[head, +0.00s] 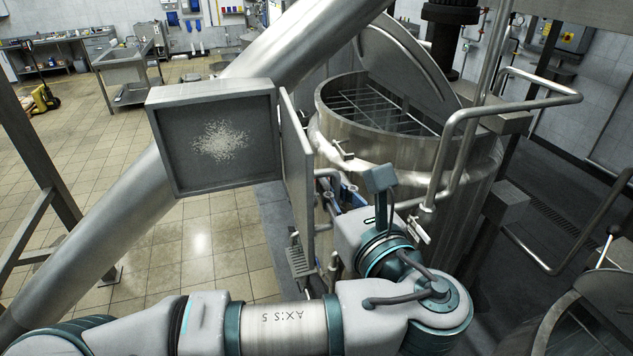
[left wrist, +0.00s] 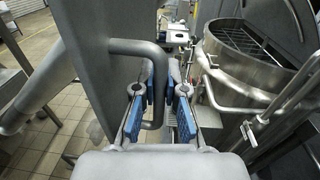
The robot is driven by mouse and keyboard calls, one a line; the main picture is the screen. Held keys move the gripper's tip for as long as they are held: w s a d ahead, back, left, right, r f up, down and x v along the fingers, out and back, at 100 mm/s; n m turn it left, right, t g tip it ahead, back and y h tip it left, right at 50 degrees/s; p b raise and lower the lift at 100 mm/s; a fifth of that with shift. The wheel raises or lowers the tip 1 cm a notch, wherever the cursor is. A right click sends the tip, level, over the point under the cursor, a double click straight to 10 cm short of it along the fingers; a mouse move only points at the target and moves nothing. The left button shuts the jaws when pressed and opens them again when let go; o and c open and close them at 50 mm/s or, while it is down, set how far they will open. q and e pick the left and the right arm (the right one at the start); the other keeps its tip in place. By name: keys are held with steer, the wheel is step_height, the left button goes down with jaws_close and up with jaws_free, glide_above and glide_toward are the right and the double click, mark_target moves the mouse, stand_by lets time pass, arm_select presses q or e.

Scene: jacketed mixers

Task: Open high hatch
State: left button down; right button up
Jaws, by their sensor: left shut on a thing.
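The high hatch is a square metal box (head: 178,187) on a slanted steel pipe. Its front is uncovered and shows a dark grey inside with a patch of white specks. The hatch door (head: 297,165) stands swung out at the box's right edge, seen nearly edge-on. In the left wrist view the door (left wrist: 105,60) is a grey panel with a bent bar handle (left wrist: 152,48). My left gripper (head: 343,192) is right of the door. Its blue-padded fingers (left wrist: 160,85) are shut around the handle's bar. My right gripper is not in view.
A large steel mixer (head: 345,125) with a raised lid (head: 405,60) and inner grid stands right of the door. Bent steel rails (head: 520,104) are at its right. A second vessel (head: 585,320) is at lower right. Tiled floor (head: 110,190) lies free at left.

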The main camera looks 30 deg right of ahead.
arm_select(q)
steer(key=shift+s+d+r, duration=0.15)
steer(key=shift+d, duration=0.05)
steer(key=shift+a, duration=0.2)
steer(key=c, duration=1.5)
jaws_free()
steer(key=shift+s, duration=0.1)
steer(key=s+a, duration=0.2)
steer(key=s, duration=1)
steer(key=shift+s, duration=0.35)
